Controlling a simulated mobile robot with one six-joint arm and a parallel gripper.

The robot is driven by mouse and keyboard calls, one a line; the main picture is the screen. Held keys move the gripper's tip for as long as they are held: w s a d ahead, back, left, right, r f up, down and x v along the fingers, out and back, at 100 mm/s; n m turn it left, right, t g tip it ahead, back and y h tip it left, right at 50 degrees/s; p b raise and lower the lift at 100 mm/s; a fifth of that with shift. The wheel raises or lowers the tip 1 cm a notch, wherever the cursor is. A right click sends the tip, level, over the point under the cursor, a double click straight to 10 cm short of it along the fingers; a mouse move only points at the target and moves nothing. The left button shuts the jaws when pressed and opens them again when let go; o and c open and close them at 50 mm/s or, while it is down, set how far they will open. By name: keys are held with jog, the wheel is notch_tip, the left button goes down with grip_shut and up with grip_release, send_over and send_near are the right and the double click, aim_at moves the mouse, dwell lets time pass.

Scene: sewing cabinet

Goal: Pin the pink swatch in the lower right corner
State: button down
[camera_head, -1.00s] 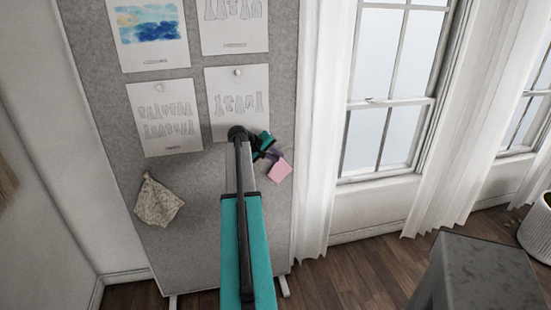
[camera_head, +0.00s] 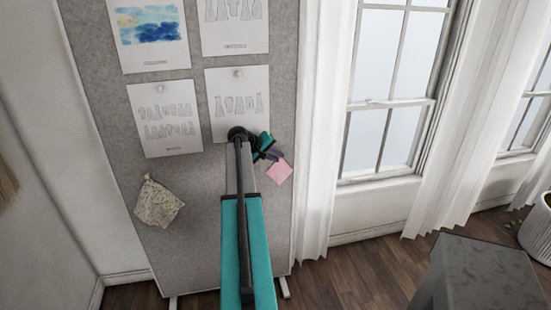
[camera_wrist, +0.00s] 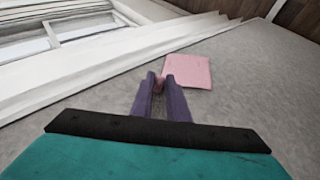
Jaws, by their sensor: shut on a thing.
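The pink swatch (camera_head: 279,171) is in front of the grey pinboard (camera_head: 205,220) near its right edge, right of and below the lower right sheet. In the wrist view the swatch (camera_wrist: 189,71) looks flat and close to the board; I cannot tell whether it touches it. My gripper (camera_head: 268,157) is at the swatch's upper left.
A speckled cloth swatch (camera_head: 158,203) hangs on the board at lower left. Several paper sheets (camera_head: 238,103) are pinned above. A white curtain (camera_head: 322,130) hangs just right of the board. A dark table (camera_head: 487,280) stands at lower right.

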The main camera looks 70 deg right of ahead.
jog(key=shift+w, duration=0.1)
jog(key=c, duration=1.6)
grip_release()
jog(key=shift+c, duration=0.2)
jog(key=shift+r, duration=0.1)
jog(key=b+v, duration=0.2)
jog(key=v, duration=1.1)
jog(key=shift+a+r+b, duration=0.15)
jog(key=shift+a+b, duration=0.15)
jog(key=shift+b, duration=0.1)
